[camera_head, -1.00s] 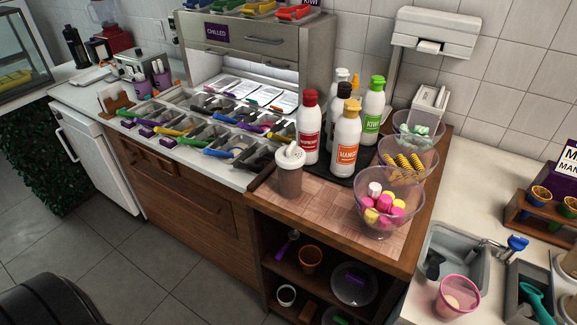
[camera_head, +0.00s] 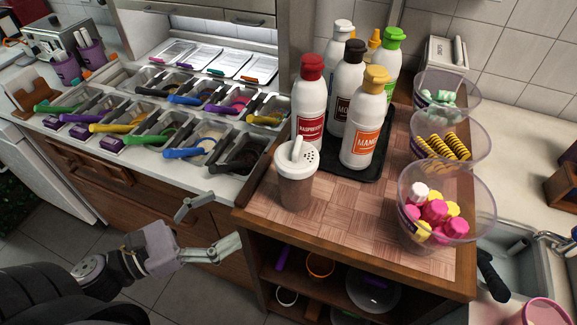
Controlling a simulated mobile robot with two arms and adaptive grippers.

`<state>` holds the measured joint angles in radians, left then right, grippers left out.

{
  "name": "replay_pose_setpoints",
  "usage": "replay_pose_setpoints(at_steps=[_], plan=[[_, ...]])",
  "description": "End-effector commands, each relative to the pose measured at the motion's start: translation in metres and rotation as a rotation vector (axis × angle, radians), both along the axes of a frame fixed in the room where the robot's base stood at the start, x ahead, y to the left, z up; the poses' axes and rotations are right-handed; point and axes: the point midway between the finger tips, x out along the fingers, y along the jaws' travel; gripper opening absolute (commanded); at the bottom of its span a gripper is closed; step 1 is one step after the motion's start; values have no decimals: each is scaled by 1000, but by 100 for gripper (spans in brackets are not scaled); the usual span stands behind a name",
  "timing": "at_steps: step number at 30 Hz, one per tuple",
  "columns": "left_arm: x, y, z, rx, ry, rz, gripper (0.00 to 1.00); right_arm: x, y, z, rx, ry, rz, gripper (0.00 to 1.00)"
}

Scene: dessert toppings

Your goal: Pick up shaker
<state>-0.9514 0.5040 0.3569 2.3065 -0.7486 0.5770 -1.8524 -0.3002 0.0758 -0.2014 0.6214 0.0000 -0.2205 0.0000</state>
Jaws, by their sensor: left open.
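The shaker (camera_head: 297,180) stands upright on the wooden counter near its front left edge. It has a white perforated lid and a translucent body with brownish contents. My left gripper (camera_head: 217,222) is in the lower left, in front of the counter, with its two fingers spread and nothing between them. It is left of the shaker and apart from it, below the counter top. My right gripper is not in view.
Sauce bottles (camera_head: 363,125) stand on a black tray (camera_head: 378,166) just behind the shaker. A clear bowl of sweets (camera_head: 440,210) is to its right. Topping bins (camera_head: 196,142) with coloured scoops line the left counter. Bare wood (camera_head: 345,220) lies between shaker and bowl.

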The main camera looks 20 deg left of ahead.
Motion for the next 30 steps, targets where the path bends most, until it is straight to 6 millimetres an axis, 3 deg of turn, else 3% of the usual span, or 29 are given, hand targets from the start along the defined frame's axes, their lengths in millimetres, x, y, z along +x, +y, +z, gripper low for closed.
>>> replay_pose_setpoints(at_steps=[18, 30], plan=[[81, -61, 5, -2, -3, 1, 82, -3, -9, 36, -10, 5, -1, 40], [103, -78, 8, -3, -3, 2, 82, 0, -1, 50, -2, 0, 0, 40]])
